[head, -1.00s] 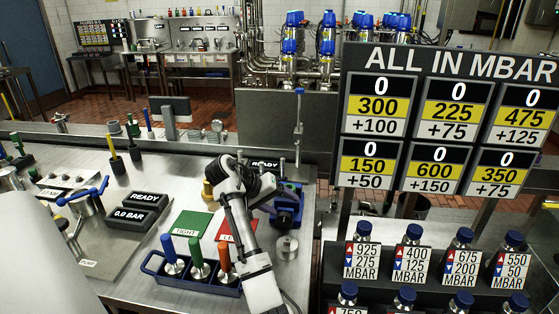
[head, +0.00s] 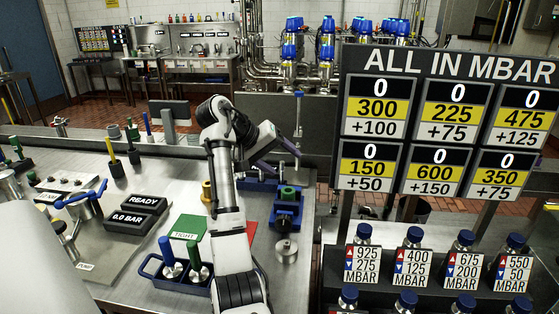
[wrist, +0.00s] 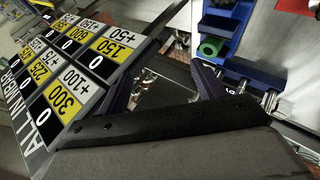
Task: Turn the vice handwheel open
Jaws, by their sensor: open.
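The blue vice (head: 287,212) stands near the right edge of the steel bench, with a green-topped part (head: 289,192) in it. A round silver piece, apparently the handwheel (head: 287,249), is at its near end; its turn cannot be told. In the wrist view the vice (wrist: 243,68) is at the upper right with the green part (wrist: 211,46) beside it. My gripper (head: 280,150) is raised behind and above the vice, apart from it. In the wrist view its two dark purple fingers (wrist: 162,90) are spread with nothing between them.
The tall pressure board (head: 445,120) stands right of the bench, with bottles below. A blue rack (head: 180,275) with handled tools and a green mat (head: 192,228) lie left of my arm. A vertical metal rod (head: 298,115) is close behind my gripper.

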